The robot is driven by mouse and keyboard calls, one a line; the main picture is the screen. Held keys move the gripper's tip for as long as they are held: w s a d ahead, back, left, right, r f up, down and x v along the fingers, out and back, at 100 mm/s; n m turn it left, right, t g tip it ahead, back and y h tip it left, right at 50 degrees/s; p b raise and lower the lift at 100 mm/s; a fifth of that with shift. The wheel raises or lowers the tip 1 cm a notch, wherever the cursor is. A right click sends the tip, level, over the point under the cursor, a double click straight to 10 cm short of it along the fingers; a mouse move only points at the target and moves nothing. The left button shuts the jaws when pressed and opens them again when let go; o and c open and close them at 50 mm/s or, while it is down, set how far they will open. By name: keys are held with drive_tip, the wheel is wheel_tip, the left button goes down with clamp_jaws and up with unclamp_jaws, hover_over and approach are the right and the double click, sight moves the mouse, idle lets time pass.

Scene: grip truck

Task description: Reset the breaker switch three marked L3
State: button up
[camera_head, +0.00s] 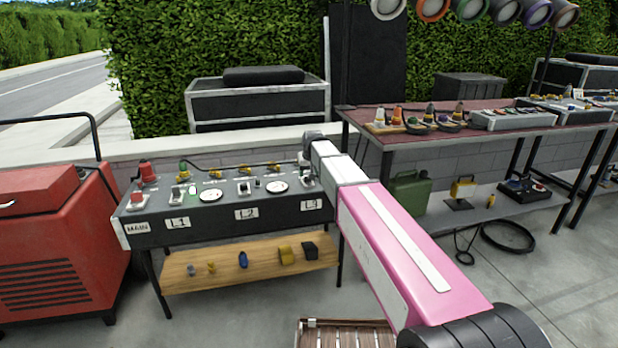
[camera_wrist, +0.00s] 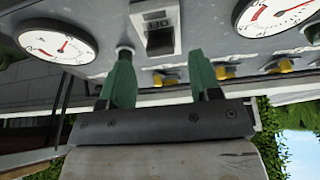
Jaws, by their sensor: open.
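The dark breaker panel (camera_head: 230,205) stands on a table left of centre in the head view, labelled MAIN, L1, L2 and L3. The L3 label (camera_head: 312,205) is on the panel's right end. My gripper (camera_head: 306,168) is over that end and hides most of the L3 switch. In the wrist view, my gripper's green fingers (camera_wrist: 160,68) are spread and empty. A switch with a white plate and a dark rocker (camera_wrist: 160,38) shows just beyond and between the fingertips. Contact with it cannot be told.
Dial gauges (camera_wrist: 58,42) flank the switch in the wrist view, with yellow knobs (camera_wrist: 277,66) along the panel. A wooden shelf (camera_head: 190,275) is below the panel. A red cabinet (camera_head: 55,240) stands at left and a red-topped table (camera_head: 450,130) at right.

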drive_tip(key=shift+x, duration=1.7)
drive_tip(key=shift+a, duration=0.1)
drive_tip(key=c, duration=0.9)
